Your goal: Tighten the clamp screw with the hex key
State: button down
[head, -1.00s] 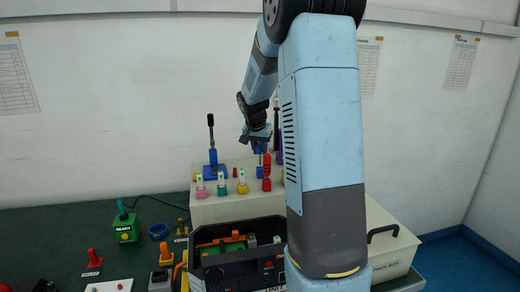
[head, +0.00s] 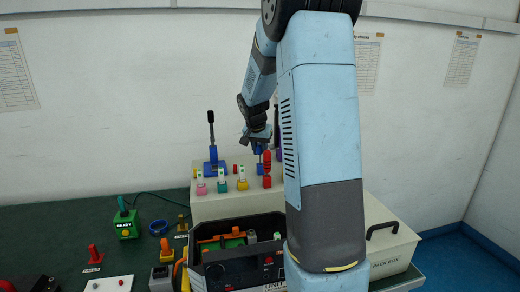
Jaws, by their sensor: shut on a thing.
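My gripper (head: 259,138) is small and far off in the head view, above the grey tool block at the back of the bench. It is shut on a slim blue-handled tool (head: 260,151) held upright; a thin part reaches down toward the block top. I cannot tell whether this is the hex key, or whether its tip touches anything. I cannot make out a clamp screw; my forearm hides part of the block and bench.
The tool block (head: 225,208) bears a blue stand with a black lever (head: 213,150), several small coloured tools and a red-handled tool (head: 267,170). A dark open unit (head: 240,272) stands in front. A lidded box (head: 395,245) is at right, a green button box (head: 126,225) at left.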

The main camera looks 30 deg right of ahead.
jog(key=shift+f, duration=1.4)
dwell(0.4)
jog(key=c, duration=0.8)
grip_release()
jog(key=v, duration=1.3)
jog(key=s+a+r+n+t+y, duration=0.1)
jog(key=s+a+r+n, duration=0.15)
jog(key=s+a, duration=0.35)
jog(key=s+a+r+n, duration=0.2)
jog(key=s+a+r, duration=0.15)
jog(key=s, duration=0.55)
jog(key=s+a+f+n, duration=0.1)
jog(key=s+a, duration=0.1)
jog(key=s, duration=0.3)
jog(key=s+a+f+n+t+y, duration=0.1)
jog(key=s+a+n, duration=0.1)
jog(key=s, duration=0.3)
jog(key=s+a+f+n+y, duration=0.1)
jog(key=s+a, duration=0.2)
jog(key=s, duration=0.2)
jog(key=shift+a+f+n, duration=0.2)
jog(key=shift+n, duration=0.05)
